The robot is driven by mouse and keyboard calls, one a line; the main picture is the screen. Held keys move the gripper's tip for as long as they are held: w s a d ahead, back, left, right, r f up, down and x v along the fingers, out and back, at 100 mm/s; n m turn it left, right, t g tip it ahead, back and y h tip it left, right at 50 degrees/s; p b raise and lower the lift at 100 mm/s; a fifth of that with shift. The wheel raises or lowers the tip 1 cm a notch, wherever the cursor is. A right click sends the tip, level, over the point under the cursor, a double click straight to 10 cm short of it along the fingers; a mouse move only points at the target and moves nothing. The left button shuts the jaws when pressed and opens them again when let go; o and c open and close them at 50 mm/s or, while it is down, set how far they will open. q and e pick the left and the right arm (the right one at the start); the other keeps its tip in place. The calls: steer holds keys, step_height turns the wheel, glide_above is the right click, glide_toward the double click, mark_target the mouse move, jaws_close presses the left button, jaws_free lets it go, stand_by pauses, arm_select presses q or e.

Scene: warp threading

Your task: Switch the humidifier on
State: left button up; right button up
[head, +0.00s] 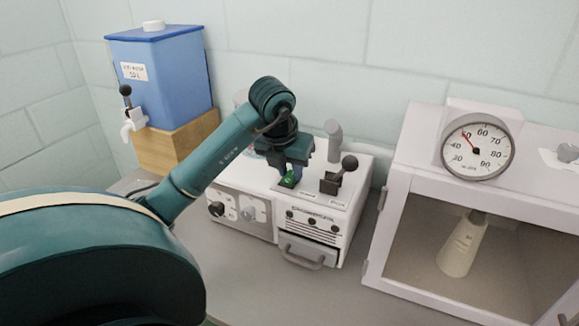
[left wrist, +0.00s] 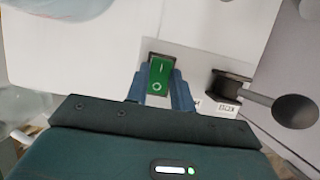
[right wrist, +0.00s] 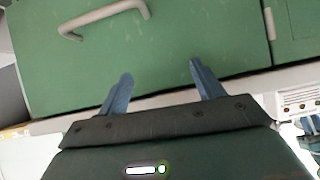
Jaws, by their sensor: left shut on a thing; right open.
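The humidifier (head: 345,214) is a white box on the counter with knobs, a front drawer handle and a grey spout on top. A green rocker switch (head: 288,181) sits on its top panel; in the left wrist view the switch (left wrist: 159,80) shows a bar at its far end and a circle at its near end. My left gripper (head: 290,170) points down at the switch, its fingers on either side of it, shut on it. A black ball-ended lever (head: 341,175) stands just right of the switch. My right gripper (right wrist: 160,85) is open and empty before a green cabinet front.
A blue water tank (head: 165,80) with a tap stands on a wooden block (head: 170,150) at the left. A white cabinet (head: 395,235) with a round dial gauge (head: 478,145) stands at the right. A grey handle (right wrist: 105,18) is on the green front.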

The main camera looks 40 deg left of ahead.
arm_select(q)
steer(key=shift+w+a+r+g+p, duration=0.1)
steer(key=shift+r+g+p, duration=0.35)
steer(key=shift+p, duration=0.25)
steer(key=shift+w+g+p, duration=0.1)
steer(key=shift+g+p, duration=0.25)
steer(key=shift+p, duration=0.3)
steer(key=shift+w+f+g+h+p, duration=0.2)
steer(key=shift+g+h+p, duration=0.25)
steer(key=shift+p, duration=0.25)
steer(key=shift+f, duration=0.2)
jaws_close()
jaws_free()
arm_select(e)
steer(key=shift+s+d+r+m+g+h, duration=0.2)
steer(key=shift+s+d+h, duration=0.1)
steer(key=shift+d, duration=0.15)
steer(key=shift+s+d+r+m+g+h, duration=0.1)
steer(key=shift+s+d+g+h, duration=0.15)
steer(key=shift+d, duration=0.2)
arm_select(q)
steer(key=o, duration=1)
arm_select(e)
steer(key=shift+w+r, duration=0.1)
steer(key=shift+w, duration=0.15)
